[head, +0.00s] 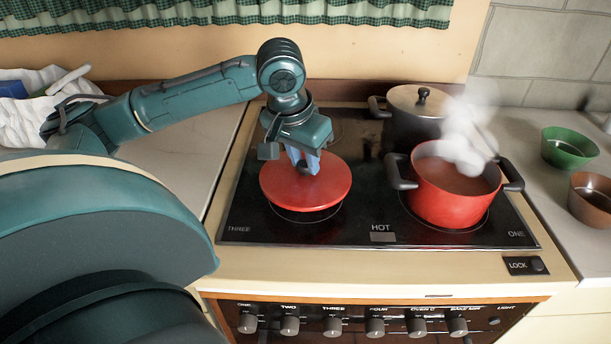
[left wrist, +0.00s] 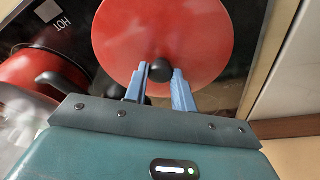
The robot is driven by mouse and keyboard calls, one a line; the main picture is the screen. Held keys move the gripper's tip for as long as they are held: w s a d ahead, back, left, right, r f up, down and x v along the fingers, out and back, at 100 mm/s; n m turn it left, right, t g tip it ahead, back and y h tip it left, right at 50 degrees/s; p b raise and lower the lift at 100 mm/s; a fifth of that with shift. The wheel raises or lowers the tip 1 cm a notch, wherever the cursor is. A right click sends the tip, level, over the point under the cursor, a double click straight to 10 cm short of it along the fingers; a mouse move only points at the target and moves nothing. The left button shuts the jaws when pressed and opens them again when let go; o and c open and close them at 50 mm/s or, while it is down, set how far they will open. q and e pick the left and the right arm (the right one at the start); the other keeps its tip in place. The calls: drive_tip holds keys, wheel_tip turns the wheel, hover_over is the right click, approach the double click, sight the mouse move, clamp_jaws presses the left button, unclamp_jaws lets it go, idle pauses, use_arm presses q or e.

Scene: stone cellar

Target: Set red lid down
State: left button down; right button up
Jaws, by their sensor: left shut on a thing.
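The red lid (head: 328,184) is a flat red disc over the front left burner of the black cooktop. My left gripper (head: 306,168) points down from above and is shut on the lid's dark knob. In the left wrist view the blue fingers (left wrist: 160,88) are on either side of the knob, and the lid (left wrist: 190,35) fills the top middle. I cannot tell whether the lid touches the glass. An open red pot (head: 448,206) with steam rising stands on the front right burner. My right gripper is not in view.
A dark pot with a metal lid (head: 417,98) stands behind the red pot. A green bowl (head: 567,150) and a brown bowl (head: 592,200) are on the right counter. White cloth (head: 25,115) lies at the far left. The left counter (head: 185,150) has bare room.

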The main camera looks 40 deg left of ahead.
sight(302, 166)
use_arm(q)
wheel_tip(302, 166, down, 3)
drive_tip(key=shift+f+b, duration=0.15)
drive_tip(key=shift+b, duration=0.15)
drive_tip(key=shift+f, duration=0.25)
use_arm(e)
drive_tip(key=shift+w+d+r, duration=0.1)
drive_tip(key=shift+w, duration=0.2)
use_arm(q)
drive_tip(key=shift+f, duration=0.1)
drive_tip(key=c, duration=1.2)
unclamp_jaws()
drive_tip(key=shift+o, duration=0.2)
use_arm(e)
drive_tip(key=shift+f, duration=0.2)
use_arm(q)
drive_tip(key=p+v, duration=0.2)
drive_tip(key=v, duration=1)
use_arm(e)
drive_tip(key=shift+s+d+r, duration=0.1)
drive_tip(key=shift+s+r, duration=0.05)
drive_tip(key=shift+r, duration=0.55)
